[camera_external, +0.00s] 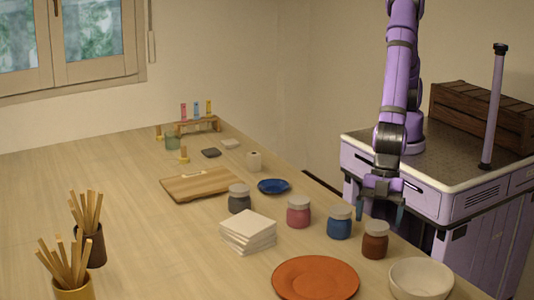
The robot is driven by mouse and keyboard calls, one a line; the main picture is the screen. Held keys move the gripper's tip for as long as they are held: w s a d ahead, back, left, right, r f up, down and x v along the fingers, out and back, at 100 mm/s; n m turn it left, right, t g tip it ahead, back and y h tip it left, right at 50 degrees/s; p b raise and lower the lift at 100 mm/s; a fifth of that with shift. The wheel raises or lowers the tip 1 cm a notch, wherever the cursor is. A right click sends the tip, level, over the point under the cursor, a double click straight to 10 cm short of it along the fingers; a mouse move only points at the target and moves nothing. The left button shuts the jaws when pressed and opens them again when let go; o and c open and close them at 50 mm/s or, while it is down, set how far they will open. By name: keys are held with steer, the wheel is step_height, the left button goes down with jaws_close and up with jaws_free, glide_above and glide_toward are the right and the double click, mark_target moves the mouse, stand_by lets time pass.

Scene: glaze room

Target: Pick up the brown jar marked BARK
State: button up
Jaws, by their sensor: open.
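A brown jar (375,240) with a lighter lid stands upright near the right edge of the table, between the blue jar (339,222) and a white bowl. Any lettering on it is too small to read. My gripper (382,205) hangs from the purple arm at the table's right edge, pointing down, open and empty. In the picture it appears above the brown jar and to the right of the blue jar, apart from both. Its exact depth is hard to tell.
A pink jar (299,212) and grey jar (239,199) stand farther left. An orange plate (315,278) and white bowl (420,280) lie in front. Stacked white tiles (248,232), a blue dish (273,186) and a wooden board (202,184) are nearby. The table's left middle is clear.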

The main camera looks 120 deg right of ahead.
mark_target(376, 241)
steer(key=shift+x, duration=1.3)
steer(key=shift+c, duration=0.2)
steer(key=c, duration=1.4)
steer(key=shift+r, duration=0.15)
steer(key=shift+c, duration=0.2)
